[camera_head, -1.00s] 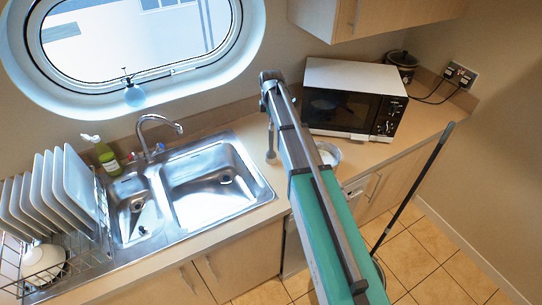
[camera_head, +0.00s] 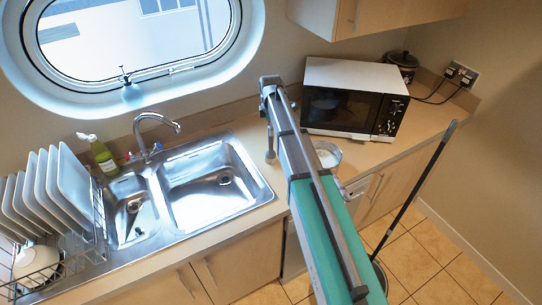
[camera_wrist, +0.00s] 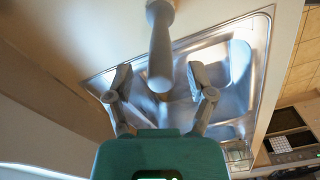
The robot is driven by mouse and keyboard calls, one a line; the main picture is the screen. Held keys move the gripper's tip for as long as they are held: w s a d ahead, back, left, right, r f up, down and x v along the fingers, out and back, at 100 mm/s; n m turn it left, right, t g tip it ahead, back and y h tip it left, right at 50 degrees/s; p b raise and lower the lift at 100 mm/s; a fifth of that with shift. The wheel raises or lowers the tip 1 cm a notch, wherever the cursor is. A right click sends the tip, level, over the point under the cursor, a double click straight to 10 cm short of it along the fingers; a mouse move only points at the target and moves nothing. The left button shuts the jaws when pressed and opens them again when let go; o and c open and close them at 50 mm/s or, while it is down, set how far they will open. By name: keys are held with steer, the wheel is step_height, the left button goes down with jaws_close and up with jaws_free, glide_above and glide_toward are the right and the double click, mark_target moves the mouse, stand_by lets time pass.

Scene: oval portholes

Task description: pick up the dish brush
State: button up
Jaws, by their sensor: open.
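My gripper (camera_wrist: 160,80) is open in the wrist view, with its two grey fingers spread apart. A grey rod (camera_wrist: 161,45) with a thicker rounded end comes down from the top of that view, and its end appears between the fingers. I cannot tell whether this is the dish brush, or how far it is from the fingers. In the head view, a grey rod-like part (camera_head: 270,145) with a rounded lower end shows just left of my arm. My gripper is not clearly visible there. No bristles are visible in either view.
The double sink (camera_head: 215,185) lies left of my arm, with a tap (camera_head: 145,135) behind it. A dish rack with plates (camera_head: 45,190) and a green bottle (camera_head: 103,155) are at the left. A microwave (camera_head: 355,97) and a bowl (camera_head: 328,153) stand at the right.

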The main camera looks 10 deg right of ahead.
mark_target(271, 144)
steer(key=shift+f+b, duration=0.9)
steer(key=shift+f, duration=0.3)
jaws_close()
